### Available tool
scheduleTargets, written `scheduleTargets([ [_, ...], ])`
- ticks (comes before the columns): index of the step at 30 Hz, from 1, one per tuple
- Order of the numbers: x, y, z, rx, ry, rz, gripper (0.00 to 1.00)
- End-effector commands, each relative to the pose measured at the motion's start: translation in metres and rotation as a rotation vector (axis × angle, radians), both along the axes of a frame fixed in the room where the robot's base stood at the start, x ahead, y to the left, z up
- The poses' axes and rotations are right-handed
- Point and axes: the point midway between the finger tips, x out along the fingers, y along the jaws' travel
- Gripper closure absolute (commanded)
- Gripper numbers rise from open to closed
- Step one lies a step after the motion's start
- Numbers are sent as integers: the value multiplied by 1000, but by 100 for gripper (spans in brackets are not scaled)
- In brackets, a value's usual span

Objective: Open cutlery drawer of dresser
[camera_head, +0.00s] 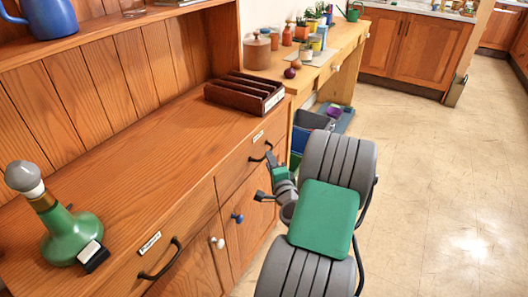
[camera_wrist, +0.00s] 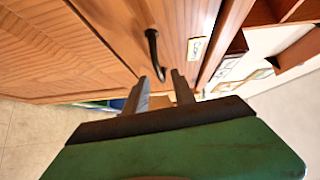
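The wooden dresser (camera_head: 150,130) has two shut drawers in view, each with a black bow handle and a small label; I cannot read the labels. The right drawer (camera_head: 237,166) has its handle (camera_head: 262,153) by my gripper (camera_head: 266,178). In the wrist view that handle (camera_wrist: 152,48) is ahead of my gripper (camera_wrist: 162,84), its near end close to the gap between the two fingers. The fingers are apart with nothing held; contact cannot be told. The label (camera_wrist: 197,48) is right of the handle. The left drawer (camera_head: 165,243) has its own handle (camera_head: 162,260).
A green bottle (camera_head: 68,232) and a brown divided tray (camera_head: 244,92) stand on the dresser top. Cupboard doors with a white knob (camera_head: 217,242) and a blue knob (camera_head: 237,218) are below. A side table (camera_head: 335,70) with pots stands beyond. The floor (camera_head: 440,190) at right is clear.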

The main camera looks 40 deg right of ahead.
Motion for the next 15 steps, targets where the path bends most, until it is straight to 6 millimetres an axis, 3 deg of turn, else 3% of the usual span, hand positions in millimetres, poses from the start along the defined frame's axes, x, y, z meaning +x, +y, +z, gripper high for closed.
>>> scheduleTargets([
  [6, 34, -20, -2, -2, 2, -4, 69],
  [15, 44, -23, -4, -1, 1, -3, 69],
])
